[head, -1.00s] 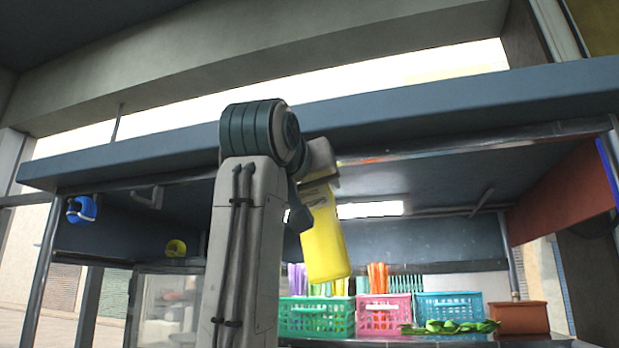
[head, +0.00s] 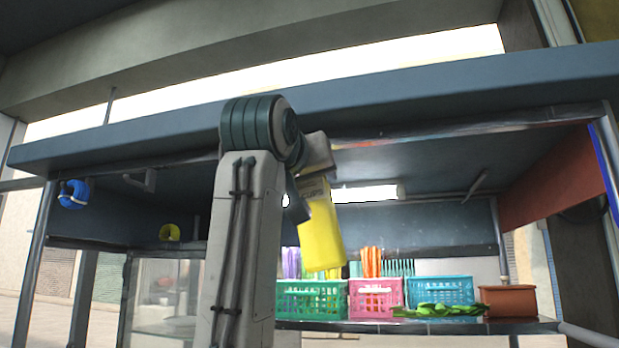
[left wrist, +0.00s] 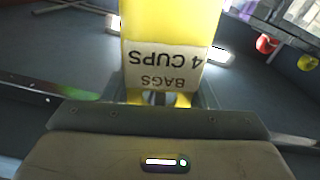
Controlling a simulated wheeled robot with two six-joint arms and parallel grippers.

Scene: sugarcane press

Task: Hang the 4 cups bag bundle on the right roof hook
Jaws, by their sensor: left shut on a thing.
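The yellow 4 cups bag bundle (head: 322,238) hangs below my left gripper (head: 312,180), under the stall roof in the head view. In the left wrist view the bundle (left wrist: 170,25) shows its white label, "BAGS 4 CUPS", upside down. My left gripper (left wrist: 158,100) is shut on the label end of the bundle. My arm hides part of the roof edge. I cannot make out the right roof hook clearly; a thin bar (head: 476,184) shows under the roof on the right. My right gripper is not in view.
The roof's front beam (head: 420,92) runs across above the gripper. Green (head: 312,300), pink (head: 376,298) and teal (head: 440,290) baskets stand on the counter below. A brown box (head: 508,301) is at the right. Blue (head: 74,194) and yellow (head: 170,232) rolls hang at the left.

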